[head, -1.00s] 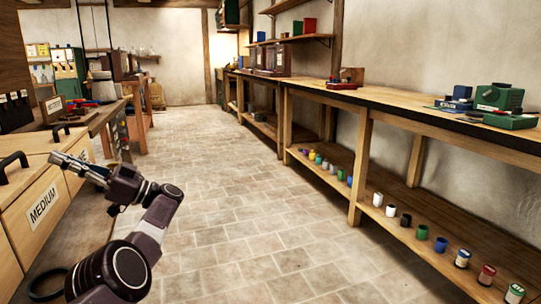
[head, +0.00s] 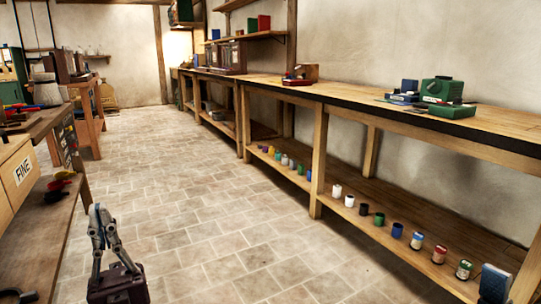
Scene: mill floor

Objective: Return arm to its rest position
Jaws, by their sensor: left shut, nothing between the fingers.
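My left gripper (head: 99,212) is at the lower left of the head view, over the tiled floor beside the left bench. Its grey fingers point up in the picture and are shut with nothing between them. Most of my left arm is out of frame below. My right gripper is out of view.
The tiled floor (head: 180,190) between is clear.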

